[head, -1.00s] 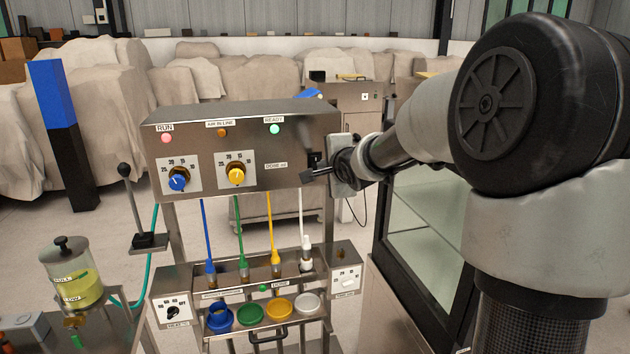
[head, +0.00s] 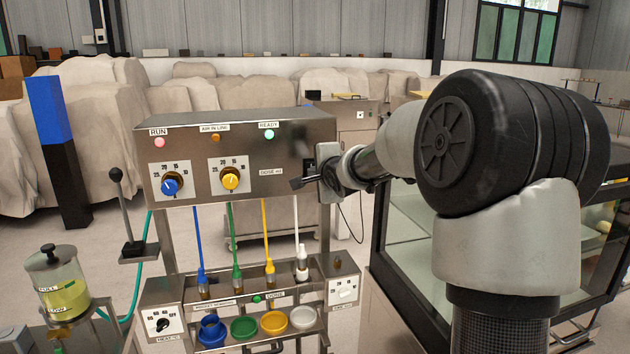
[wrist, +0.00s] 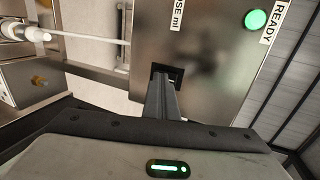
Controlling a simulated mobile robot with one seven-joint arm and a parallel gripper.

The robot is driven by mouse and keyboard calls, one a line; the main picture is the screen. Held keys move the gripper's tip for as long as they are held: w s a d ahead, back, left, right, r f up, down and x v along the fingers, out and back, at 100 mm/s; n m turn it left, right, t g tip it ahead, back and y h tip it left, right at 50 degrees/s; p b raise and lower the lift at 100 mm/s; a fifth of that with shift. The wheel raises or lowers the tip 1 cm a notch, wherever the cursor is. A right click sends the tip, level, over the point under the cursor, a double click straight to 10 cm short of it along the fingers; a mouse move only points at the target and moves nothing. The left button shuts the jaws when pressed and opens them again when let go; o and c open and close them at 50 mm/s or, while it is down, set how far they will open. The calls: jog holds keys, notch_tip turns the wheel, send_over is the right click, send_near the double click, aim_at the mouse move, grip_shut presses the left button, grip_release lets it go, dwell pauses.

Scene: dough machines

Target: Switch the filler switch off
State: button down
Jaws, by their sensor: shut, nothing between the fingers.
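The filler's steel control box (head: 205,130) stands in the middle of the head view. A small black switch (head: 308,153) is on the right end of its front face, right of the "DOSE ml" label. In the wrist view the black switch (wrist: 176,72) shows at the fingertips and is partly covered by them. My gripper (head: 296,184) is shut and empty, just in front of the box's right end. In the wrist view the shut fingers (wrist: 162,84) overlap the switch; I cannot tell whether they touch it. The switch's position is not readable.
The box carries a pale red RUN lamp (head: 159,142), a lit green READY lamp (head: 269,134), a blue knob (head: 170,186) and a yellow knob (head: 230,181). Below hang coloured nozzles over several cups (head: 243,327). A glass-sided cabinet (head: 400,230) stands to the right, close to my arm.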

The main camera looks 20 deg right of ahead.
jog(key=t+b, duration=0.1)
jog(key=b, duration=0.1)
jog(key=f+t+b, duration=0.1)
jog(key=t+b, duration=0.1)
jog(key=b, duration=0.1)
jog(key=shift+w, duration=0.15)
jog(key=shift+a, duration=0.1)
dwell(0.3)
